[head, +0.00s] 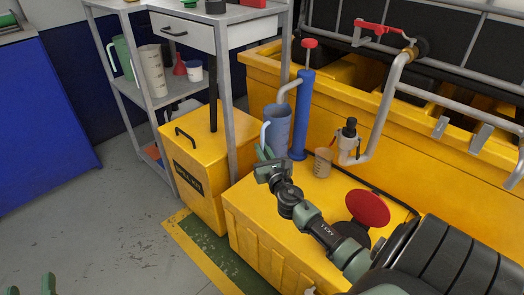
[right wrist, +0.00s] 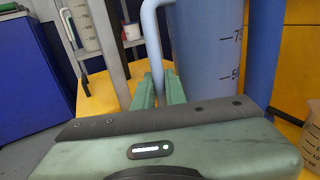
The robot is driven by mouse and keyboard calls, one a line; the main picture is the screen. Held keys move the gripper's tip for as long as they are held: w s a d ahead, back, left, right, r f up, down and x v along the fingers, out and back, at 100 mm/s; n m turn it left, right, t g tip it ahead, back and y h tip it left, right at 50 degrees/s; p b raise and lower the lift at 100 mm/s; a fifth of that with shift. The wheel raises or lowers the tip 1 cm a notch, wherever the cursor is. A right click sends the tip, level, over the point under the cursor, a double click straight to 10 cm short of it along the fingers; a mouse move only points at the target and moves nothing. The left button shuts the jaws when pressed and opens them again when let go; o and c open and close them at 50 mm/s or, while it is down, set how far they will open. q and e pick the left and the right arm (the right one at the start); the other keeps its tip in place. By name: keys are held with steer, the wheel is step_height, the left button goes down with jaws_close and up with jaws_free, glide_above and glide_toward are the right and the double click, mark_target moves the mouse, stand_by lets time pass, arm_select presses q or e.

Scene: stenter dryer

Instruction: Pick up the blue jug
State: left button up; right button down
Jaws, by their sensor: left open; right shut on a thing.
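The blue jug (head: 279,124) stands upright on the yellow top in the head view, beside a blue hand pump. It also fills the upper middle of the right wrist view (right wrist: 208,45), with graduation marks on its wall. My right gripper (head: 265,154) is at the jug's light blue handle, on the jug's near left side. Its green fingers (right wrist: 158,90) are shut on the handle's lower part. My left gripper (head: 31,286) is open and empty at the bottom left of the head view, far from the jug; only its fingertips show.
The blue pump (head: 302,115) with a red handle stands close right of the jug. A grey shelf (head: 178,95) with jugs and a yellow bin (head: 205,165) stand left.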

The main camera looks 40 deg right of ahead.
steer(key=shift+r+p, duration=0.3)
steer(key=shift+r, duration=0.4)
arm_select(q)
steer(key=s+a+f+g+y+p, duration=0.1)
steer(key=s+a+f+g, duration=0.1)
steer(key=f, duration=0.5)
steer(key=s+a+f+g+y+p, duration=0.1)
steer(key=s+f+g, duration=0.3)
steer(key=f+g, duration=0.2)
steer(key=shift+s+a+f+g+y, duration=0.3)
steer(key=shift+s+a+f+y, duration=0.05)
steer(key=shift+f+y, duration=0.05)
arm_select(e)
steer(key=s+a, duration=0.1)
steer(key=a, duration=1.8)
steer(key=shift+s+a, duration=0.3)
